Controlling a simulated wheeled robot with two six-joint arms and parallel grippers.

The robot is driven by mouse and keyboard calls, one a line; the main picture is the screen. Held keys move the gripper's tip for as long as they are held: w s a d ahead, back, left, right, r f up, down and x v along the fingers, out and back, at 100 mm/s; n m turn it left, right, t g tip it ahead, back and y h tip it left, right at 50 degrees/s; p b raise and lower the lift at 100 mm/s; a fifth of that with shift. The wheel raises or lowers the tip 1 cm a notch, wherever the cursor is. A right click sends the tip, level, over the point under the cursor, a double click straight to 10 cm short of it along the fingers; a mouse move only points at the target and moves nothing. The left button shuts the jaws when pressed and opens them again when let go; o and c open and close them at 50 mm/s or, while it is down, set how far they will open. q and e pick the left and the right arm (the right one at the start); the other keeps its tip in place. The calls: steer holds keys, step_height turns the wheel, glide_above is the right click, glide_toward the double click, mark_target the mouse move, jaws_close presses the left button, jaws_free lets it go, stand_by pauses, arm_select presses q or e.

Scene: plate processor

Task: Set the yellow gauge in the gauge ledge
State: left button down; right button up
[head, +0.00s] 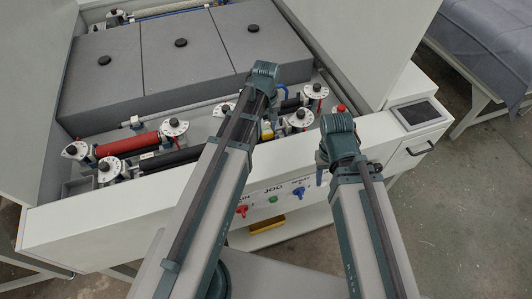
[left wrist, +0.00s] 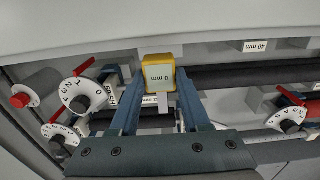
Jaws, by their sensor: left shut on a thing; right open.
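The yellow gauge (left wrist: 158,66) is a small block with a pale label on its face. It sits between the fingertips of my left gripper (left wrist: 158,84), which is shut on it. In the head view the yellow gauge (head: 267,131) shows just beside my left arm, over the roller bay, with the gripper mostly hidden. In the left wrist view a pale ledge (left wrist: 220,48) with a "40 mm" label runs beside the gauge; I cannot tell whether the gauge touches it. My right gripper (head: 320,174) is open and empty in front of the machine, mostly hidden by its arm.
White dials with red pointers (left wrist: 82,98) and dark rollers (left wrist: 245,76) lie close around the left gripper. A red roller (head: 128,143) is at the left. Grey covers (head: 115,75) fill the back. The front panel has knobs (head: 272,199); a screen (head: 417,113) stands at right.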

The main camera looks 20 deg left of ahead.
arm_select(q)
steer(key=shift+f+b, duration=4.9)
steer(key=shift+f, duration=0.7)
arm_select(e)
step_height(320, 180, down, 11)
steer(key=shift+f, duration=0.1)
arm_select(q)
steer(key=shift+f+b, duration=0.3)
steer(key=shift+f, duration=0.05)
steer(key=shift+c, duration=1.9)
jaws_free()
arm_select(e)
steer(key=shift+f, duration=0.3)
arm_select(q)
steer(key=shift+r, duration=0.1)
step_height(320, 180, up, 13)
steer(key=p, duration=1.2)
steer(key=shift+f+p, duration=0.2)
steer(key=shift+p, duration=0.15)
arm_select(e)
step_height(320, 180, up, 13)
steer(key=shift+f, duration=0.15)
